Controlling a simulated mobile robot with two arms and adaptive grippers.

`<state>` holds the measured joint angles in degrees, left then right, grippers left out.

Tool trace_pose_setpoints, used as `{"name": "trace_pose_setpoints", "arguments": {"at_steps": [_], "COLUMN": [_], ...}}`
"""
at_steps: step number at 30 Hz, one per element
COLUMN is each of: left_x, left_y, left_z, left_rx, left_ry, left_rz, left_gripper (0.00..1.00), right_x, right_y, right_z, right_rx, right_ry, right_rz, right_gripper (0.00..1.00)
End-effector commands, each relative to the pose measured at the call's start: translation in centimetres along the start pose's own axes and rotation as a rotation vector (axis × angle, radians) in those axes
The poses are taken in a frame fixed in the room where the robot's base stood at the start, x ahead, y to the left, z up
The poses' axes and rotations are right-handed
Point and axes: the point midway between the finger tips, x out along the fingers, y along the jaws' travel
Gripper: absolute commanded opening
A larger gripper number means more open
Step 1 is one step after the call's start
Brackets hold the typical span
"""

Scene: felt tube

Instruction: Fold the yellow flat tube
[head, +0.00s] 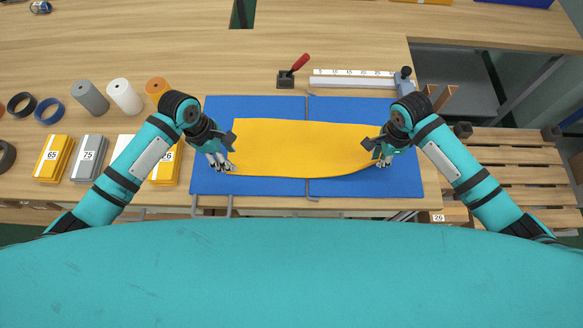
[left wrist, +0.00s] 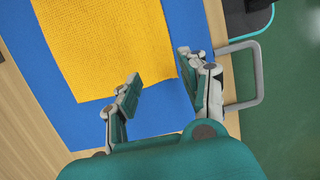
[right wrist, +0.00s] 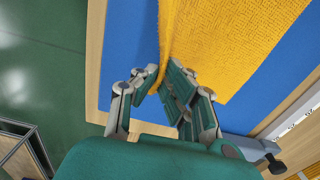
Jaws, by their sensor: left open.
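The yellow flat tube (head: 300,148) lies spread out, long side left to right, across a blue two-panel board (head: 258,187). My left gripper (head: 224,158) is at the tube's left end near the front corner. In the left wrist view its fingers (left wrist: 158,68) are apart, with the corner of the tube (left wrist: 105,45) just beyond and partly between them. My right gripper (head: 379,158) is at the tube's right end, near the front corner. In the right wrist view its fingers (right wrist: 163,74) close on the tube's edge (right wrist: 215,40), which bunches up between them. The right end is partly hidden by my arm.
A red-handled tool (head: 288,76) and a white ruler (head: 352,78) stand behind the board. Rolls (head: 124,96) and numbered blocks (head: 52,160) sit at left. Wooden pallets (head: 520,165) are at right. Metal handles (left wrist: 243,72) stick out at the front edge.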

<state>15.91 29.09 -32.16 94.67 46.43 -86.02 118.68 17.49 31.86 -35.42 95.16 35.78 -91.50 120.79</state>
Motion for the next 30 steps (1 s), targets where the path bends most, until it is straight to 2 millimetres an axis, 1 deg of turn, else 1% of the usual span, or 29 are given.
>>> {"name": "trace_pose_setpoints", "arguments": {"at_steps": [1, 3, 6, 9, 11, 14, 24, 30], "left_x": [-0.8, -1.8, -3.3, -4.1, -4.1, -3.3, 1.5, 3.8], "left_y": [0.1, -0.1, -0.4, -0.6, -0.6, -0.6, -0.6, -0.5], "left_z": [0.9, 1.7, 2.4, 2.6, 2.5, 2.3, 1.0, 0.4], "left_rx": [0.016, 0.029, 0.033, 0.027, 0.024, 0.022, 0.023, 0.021], "left_ry": [0.03, 0.098, 0.192, 0.251, 0.267, 0.27, 0.268, 0.266], "left_rz": [0.0, -0.007, -0.003, 0.003, 0.005, 0.004, 0.003, 0.004], "left_gripper": [0.43, 0.43, 0.43, 0.43, 0.43, 0.43, 0.43, 0.43], "right_x": [0.0, 0.0, 0.0, 0.0, 0.0, 0.0, 0.0, 0.0], "right_y": [0.0, 0.0, 0.0, 0.0, 0.0, 0.0, 0.0, 0.0], "right_z": [0.0, 0.0, 0.0, 0.0, 0.0, 0.0, 0.0, 0.0], "right_rx": [0.0, 0.0, 0.0, 0.0, 0.0, 0.0, 0.0, 0.0], "right_ry": [0.0, 0.0, 0.0, 0.0, 0.0, 0.0, 0.0, 0.0], "right_rz": [0.0, 0.0, 0.0, 0.0, 0.0, 0.0, 0.0, 0.0], "right_gripper": [0.0, 0.0, 0.0, 0.0, 0.0, 0.0, 0.0, 0.0]}}
